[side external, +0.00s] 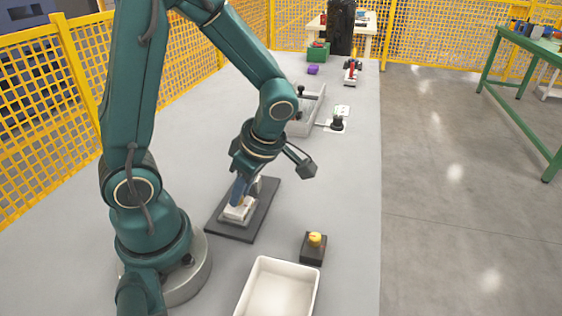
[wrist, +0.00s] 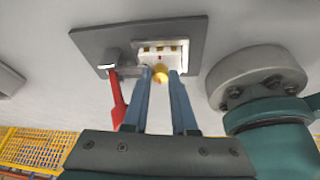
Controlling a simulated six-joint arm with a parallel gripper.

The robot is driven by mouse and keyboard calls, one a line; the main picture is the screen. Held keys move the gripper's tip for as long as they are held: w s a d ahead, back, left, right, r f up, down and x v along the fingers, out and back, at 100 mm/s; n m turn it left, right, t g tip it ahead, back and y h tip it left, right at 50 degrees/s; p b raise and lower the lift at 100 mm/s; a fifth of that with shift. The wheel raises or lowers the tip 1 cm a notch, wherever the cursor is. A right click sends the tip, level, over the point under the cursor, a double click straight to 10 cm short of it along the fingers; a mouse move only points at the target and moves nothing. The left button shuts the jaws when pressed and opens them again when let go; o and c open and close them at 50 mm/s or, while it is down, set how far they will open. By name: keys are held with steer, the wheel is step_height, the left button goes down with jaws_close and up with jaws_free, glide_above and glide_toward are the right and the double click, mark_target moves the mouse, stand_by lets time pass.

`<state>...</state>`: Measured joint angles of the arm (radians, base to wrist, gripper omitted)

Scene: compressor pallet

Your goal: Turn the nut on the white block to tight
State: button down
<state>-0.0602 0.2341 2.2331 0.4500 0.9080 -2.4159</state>
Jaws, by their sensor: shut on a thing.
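The white block (side external: 236,213) sits on a dark plate (side external: 268,192) on the table. In the wrist view the white block (wrist: 148,55) shows several brass-coloured spots and a small red mark. My gripper (side external: 240,192) points down at the block, and its blue fingers also show in the wrist view (wrist: 162,72). The fingers are shut on the brass nut (wrist: 160,76) at the near side of the block. The fingers hide parts of the nut and block. I cannot tell how tight the nut is.
A white bin (side external: 250,290) and a dark box with a yellow button (side external: 313,248) stand nearby.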

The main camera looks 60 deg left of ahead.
steer(key=shift+m, duration=0.5)
steer(key=m, duration=0.1)
steer(key=m+t, duration=0.1)
steer(key=m, duration=0.1)
steer(key=shift+s+d+m+t+y, duration=0.1)
steer(key=shift+s+m+t+y, duration=0.2)
steer(key=shift+y, duration=0.1)
steer(key=shift+s+m+t, duration=0.1)
steer(key=shift+m+t, duration=0.7)
steer(key=shift+m, duration=1.1)
steer(key=c, duration=0.7)
jaws_free()
steer(key=shift+v, duration=2.6)
